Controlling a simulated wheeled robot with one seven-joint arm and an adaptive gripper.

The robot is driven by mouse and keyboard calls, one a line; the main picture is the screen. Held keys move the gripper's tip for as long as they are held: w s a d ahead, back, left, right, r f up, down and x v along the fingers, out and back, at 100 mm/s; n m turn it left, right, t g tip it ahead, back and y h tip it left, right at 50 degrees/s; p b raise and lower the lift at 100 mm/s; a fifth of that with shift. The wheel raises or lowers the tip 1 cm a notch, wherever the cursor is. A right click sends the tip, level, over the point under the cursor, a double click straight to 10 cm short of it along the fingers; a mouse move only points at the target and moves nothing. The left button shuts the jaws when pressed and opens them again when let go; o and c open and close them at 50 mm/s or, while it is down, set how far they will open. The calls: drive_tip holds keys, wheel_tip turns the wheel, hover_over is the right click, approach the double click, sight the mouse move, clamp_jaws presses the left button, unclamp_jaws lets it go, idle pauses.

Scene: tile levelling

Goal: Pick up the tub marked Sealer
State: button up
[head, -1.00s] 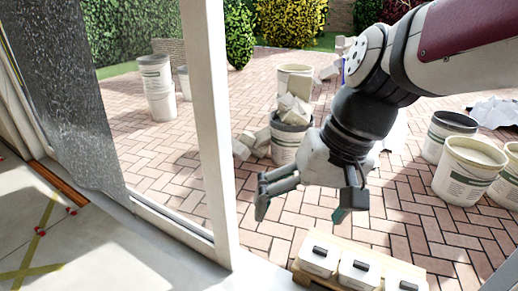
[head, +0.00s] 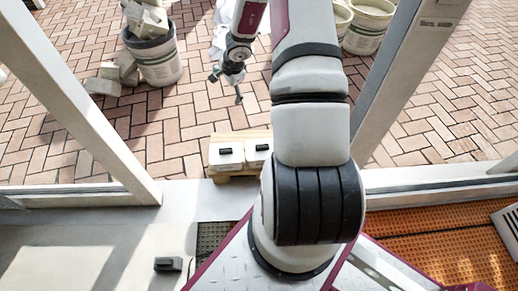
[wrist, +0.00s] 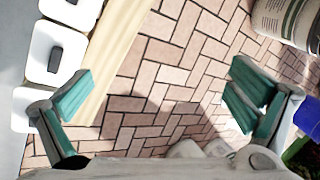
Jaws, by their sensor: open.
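White tubs with black handles stand in a row on a light wooden pallet. In the head view two tubs show, a left tub (head: 226,161) and a right tub (head: 257,158); my arm covers the rest of the row. In the wrist view several tubs (wrist: 41,47) line the left edge beside the pallet's wooden board (wrist: 118,40). No marking is readable, so I cannot tell which is Sealer. My gripper (head: 226,88) is open and empty above the brick paving, beyond the tubs. Its spread fingers show in the wrist view (wrist: 158,100), the left one near the tubs.
A rubble-filled bucket (head: 158,62) and loose blocks (head: 104,85) stand at the left. More buckets (head: 367,30) are at the upper right. Door posts (head: 400,75) flank the opening. A small dark box (head: 168,264) lies on the indoor floor. Paving around my gripper is clear.

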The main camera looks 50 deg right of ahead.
drive_tip(key=s+d+f+m+g, duration=0.2)
drive_tip(key=s+d+f+m, duration=0.1)
drive_tip(key=s+f, duration=0.5)
drive_tip(key=m+g+y+p, duration=0.1)
drive_tip(key=m+g, duration=0.2)
hover_over(263, 146)
drive_tip(key=f, duration=0.8)
drive_tip(key=shift+w+f, duration=0.2)
drive_tip(key=shift+f, duration=0.2)
wheel_tip(263, 146, down, 8)
drive_tip(key=b, duration=0.3)
drive_tip(key=shift+s, duration=0.1)
drive_tip(key=shift+f+b, duration=1.75)
drive_tip(key=shift+f, duration=1.1)
drive_tip(key=c, duration=1.7)
drive_tip(key=shift+r, duration=0.1)
